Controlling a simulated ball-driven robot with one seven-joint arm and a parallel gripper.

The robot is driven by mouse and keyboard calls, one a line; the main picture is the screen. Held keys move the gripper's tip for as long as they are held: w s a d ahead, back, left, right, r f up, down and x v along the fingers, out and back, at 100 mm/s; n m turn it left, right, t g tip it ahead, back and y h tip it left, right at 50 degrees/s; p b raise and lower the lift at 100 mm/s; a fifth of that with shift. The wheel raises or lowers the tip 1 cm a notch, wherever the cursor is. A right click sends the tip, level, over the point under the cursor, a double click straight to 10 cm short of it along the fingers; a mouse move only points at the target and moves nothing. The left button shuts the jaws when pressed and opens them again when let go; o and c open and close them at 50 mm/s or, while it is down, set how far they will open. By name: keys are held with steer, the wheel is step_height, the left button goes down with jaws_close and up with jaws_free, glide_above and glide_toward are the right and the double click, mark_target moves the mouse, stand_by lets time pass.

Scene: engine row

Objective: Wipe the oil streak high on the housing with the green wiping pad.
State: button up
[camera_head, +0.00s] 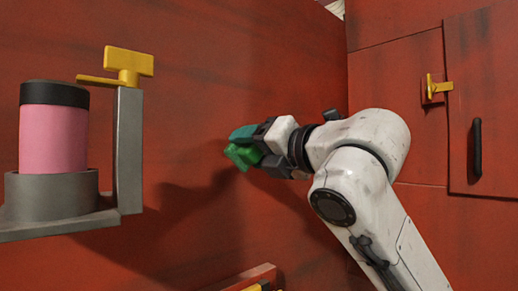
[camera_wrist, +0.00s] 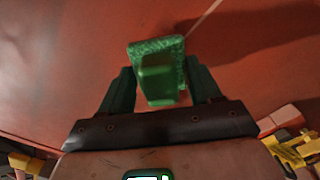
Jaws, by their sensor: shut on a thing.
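The green wiping pad (camera_head: 238,158) is held in my gripper (camera_head: 248,145), close in front of the red housing wall (camera_head: 215,60). In the wrist view the pad (camera_wrist: 146,46) has a rough green face and a block-shaped handle (camera_wrist: 158,82). The handle sits between the two dark green fingers of my gripper (camera_wrist: 160,84), which are shut on it. The rough face points toward the red surface. I cannot tell whether it touches. I cannot make out the oil streak clearly in either view; the wall shows shadows and faint dark marks.
A grey bracket (camera_head: 128,150) with a yellow tap handle (camera_head: 130,64) and a pink canister with a black lid (camera_head: 53,138) stand out at the left. At the right are a yellow latch (camera_head: 437,88) and a black door handle (camera_head: 477,148). The wall between is clear.

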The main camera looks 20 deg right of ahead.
steer(key=shift+x, duration=1)
stand_by(0.6)
steer(key=shift+d, duration=0.1)
steer(key=d, duration=0.1)
steer(key=w+d+p, duration=0.1)
steer(key=d, duration=0.1)
steer(key=shift+w+d, duration=0.1)
steer(key=shift+d, duration=0.2)
steer(key=shift+a, duration=0.15)
steer(key=shift+s+a+b, duration=0.2)
steer(key=shift+s+a, duration=0.05)
steer(key=shift+a, duration=0.7)
steer(key=shift+s+a+b, duration=0.2)
steer(key=shift+s+a, duration=0.05)
steer(key=shift+a, duration=0.7)
steer(key=shift+f, duration=0.1)
steer(key=shift+s, duration=0.5)
steer(key=shift+d+b+v, duration=0.1)
steer(key=shift+b+v, duration=0.15)
steer(key=shift+v, duration=1)
steer(key=shift+d+b+v, duration=0.15)
steer(key=shift+b+v, duration=0.1)
steer(key=shift+v, duration=1)
